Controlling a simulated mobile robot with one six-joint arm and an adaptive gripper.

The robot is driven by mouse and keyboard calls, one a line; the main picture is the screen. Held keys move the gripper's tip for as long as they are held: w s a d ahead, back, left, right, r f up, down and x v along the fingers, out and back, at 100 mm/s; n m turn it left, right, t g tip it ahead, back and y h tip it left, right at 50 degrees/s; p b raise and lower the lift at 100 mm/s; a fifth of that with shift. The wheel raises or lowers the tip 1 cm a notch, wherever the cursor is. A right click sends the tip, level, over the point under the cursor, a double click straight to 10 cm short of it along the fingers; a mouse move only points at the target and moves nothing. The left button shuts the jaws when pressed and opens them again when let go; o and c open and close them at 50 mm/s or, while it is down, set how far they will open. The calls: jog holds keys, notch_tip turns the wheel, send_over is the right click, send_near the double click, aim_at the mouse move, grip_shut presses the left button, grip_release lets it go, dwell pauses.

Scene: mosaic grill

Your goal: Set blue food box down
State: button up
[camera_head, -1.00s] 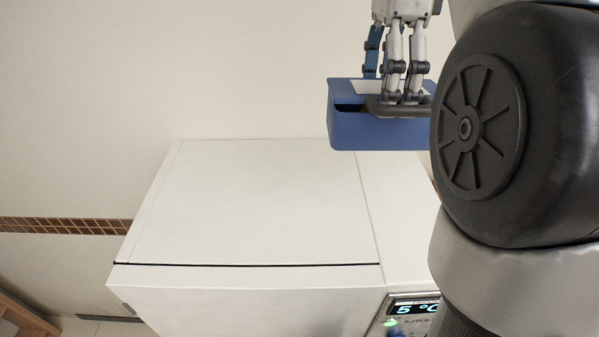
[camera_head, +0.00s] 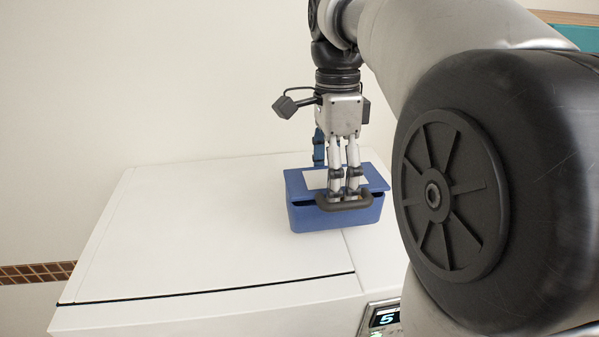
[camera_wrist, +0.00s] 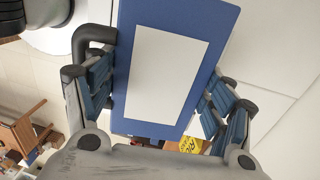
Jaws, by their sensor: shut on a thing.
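The blue food box (camera_head: 338,216) has a blue lid with a white label and a dark handle at its front. In the head view it is upright at the right part of the white appliance's top; I cannot tell whether it touches the surface. My gripper (camera_head: 344,190) comes down from above and is shut on the box. In the wrist view the box's lid (camera_wrist: 150,125) fills the middle, with the gripper's fingers (camera_wrist: 160,95) on both sides of it. The box's underside is hidden.
The white appliance (camera_head: 200,225) has a wide clear top left of the box. A seam crosses its front, and a lit display (camera_head: 385,317) is at its front right. The wall stands behind. In the wrist view, a wooden chair (camera_wrist: 22,130) shows at the far left.

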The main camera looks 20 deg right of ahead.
jog(key=shift+f, duration=1.85)
jog(key=shift+f, duration=0.15)
jog(key=o, duration=2)
jog(key=shift+o, duration=0.2)
